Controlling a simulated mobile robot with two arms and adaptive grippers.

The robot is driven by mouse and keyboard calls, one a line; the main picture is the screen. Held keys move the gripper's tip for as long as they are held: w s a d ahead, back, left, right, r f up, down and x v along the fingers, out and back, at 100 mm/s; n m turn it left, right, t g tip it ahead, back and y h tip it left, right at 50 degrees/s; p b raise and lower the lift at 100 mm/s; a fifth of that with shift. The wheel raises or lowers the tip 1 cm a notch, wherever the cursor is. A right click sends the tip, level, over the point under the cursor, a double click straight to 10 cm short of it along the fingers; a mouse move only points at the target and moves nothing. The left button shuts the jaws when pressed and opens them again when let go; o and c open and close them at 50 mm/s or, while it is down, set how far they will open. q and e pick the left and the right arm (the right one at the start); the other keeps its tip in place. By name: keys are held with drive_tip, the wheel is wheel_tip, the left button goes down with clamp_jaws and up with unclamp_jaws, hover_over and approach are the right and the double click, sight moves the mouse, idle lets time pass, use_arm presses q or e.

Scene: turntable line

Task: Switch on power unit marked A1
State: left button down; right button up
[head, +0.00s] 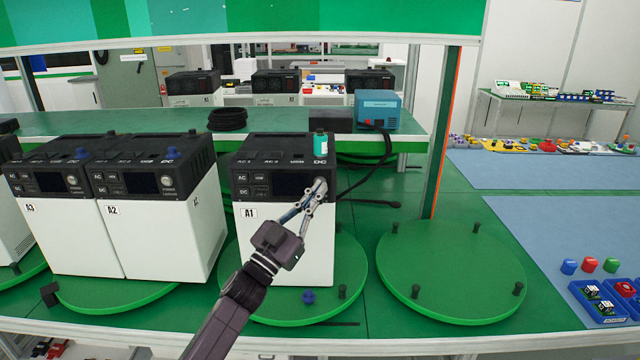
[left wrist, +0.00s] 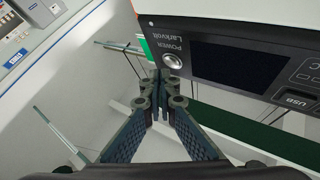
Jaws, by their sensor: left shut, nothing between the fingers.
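The power unit marked A1 (head: 290,240), a white box with a black top panel, stands upright on a green turntable (head: 352,275). My left gripper (head: 318,186) is shut and empty, its tips at the upper right of A1's front panel, where they hide the spot behind them. In the left wrist view, the unit's black panel (left wrist: 240,25) is upside down, with a dark screen and a round silver button (left wrist: 173,61) by the word POWER. The fingertips (left wrist: 160,78) show just beside this button; I cannot tell whether they touch it. My right gripper is not in view.
Units A2 (head: 155,235) and A3 (head: 60,235) stand close together to the left. A green cylinder (head: 321,144) stands on A1's top. An empty turntable (head: 452,270) is on the right. A black cable (head: 365,170) runs behind A1. A blue knob (head: 308,297) lies before A1.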

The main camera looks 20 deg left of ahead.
use_arm(q)
drive_tip(key=shift+w+a, duration=0.15)
drive_tip(key=shift+w, duration=0.2)
drive_tip(key=shift+w+a, duration=0.1)
drive_tip(key=shift+w, duration=0.2)
idle(0.6)
drive_tip(key=shift+s, duration=0.1)
drive_tip(key=shift+s+d, duration=0.25)
drive_tip(key=shift+s, duration=0.4)
drive_tip(key=s+p, duration=0.1)
drive_tip(key=s, duration=0.1)
drive_tip(key=s+d+p, duration=0.1)
drive_tip(key=s+p, duration=0.1)
drive_tip(key=shift+s+d, duration=0.2)
drive_tip(key=shift+s, duration=0.2)
drive_tip(key=shift+f, duration=0.1)
idle(0.5)
